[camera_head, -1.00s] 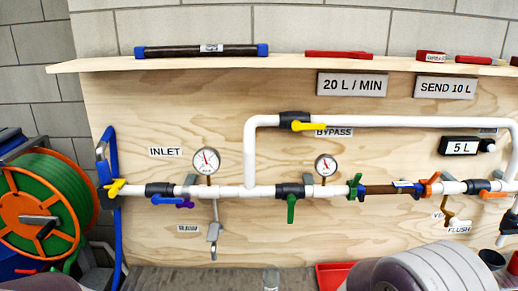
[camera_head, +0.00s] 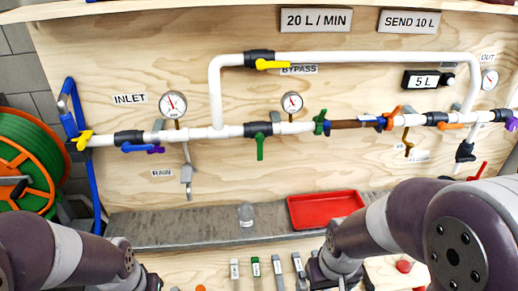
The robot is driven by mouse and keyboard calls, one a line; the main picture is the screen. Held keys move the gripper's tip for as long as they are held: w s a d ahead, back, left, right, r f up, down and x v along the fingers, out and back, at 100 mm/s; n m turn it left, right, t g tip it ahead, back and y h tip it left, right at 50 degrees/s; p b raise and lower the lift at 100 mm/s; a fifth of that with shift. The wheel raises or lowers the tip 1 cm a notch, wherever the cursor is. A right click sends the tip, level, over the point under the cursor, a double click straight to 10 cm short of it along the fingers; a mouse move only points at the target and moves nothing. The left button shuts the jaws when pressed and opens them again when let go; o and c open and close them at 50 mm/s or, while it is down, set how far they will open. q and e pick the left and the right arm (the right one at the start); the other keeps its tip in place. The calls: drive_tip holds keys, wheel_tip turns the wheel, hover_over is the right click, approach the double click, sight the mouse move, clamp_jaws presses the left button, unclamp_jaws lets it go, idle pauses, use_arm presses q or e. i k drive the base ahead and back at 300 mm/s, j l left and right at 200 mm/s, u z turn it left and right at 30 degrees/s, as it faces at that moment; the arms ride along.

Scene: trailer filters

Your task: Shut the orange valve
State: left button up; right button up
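The orange valve has a dark body (camera_head: 436,119) on the white lower pipe, at the right of the board. Its orange lever (camera_head: 452,126) points right, lying along the pipe. A separate orange clamp (camera_head: 392,117) sits to its left, at the end of the brown filter tube. My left arm comes in at the lower left and my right arm at the lower right. Both are well below the pipe and apart from the valve. The fingers of both grippers are outside the picture or hidden at its bottom edge.
A yellow bypass lever (camera_head: 271,64), blue inlet lever (camera_head: 139,147) and green lever (camera_head: 260,148) are on the pipes. A red tray (camera_head: 326,208) and clear jar (camera_head: 246,214) rest on the grey ledge below. A hose reel (camera_head: 25,165) stands at the left.

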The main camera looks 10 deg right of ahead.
sight(452, 127)
drive_tip(key=i+l+z, duration=0.1)
drive_tip(key=z, duration=0.3)
drive_tip(key=i+l+z, duration=0.2)
drive_tip(key=z, duration=0.15)
drive_tip(key=i+l+z, duration=0.15)
drive_tip(key=z, duration=0.25)
drive_tip(key=i+l+z, duration=0.15)
drive_tip(key=z, duration=0.2)
drive_tip(key=i, duration=0.05)
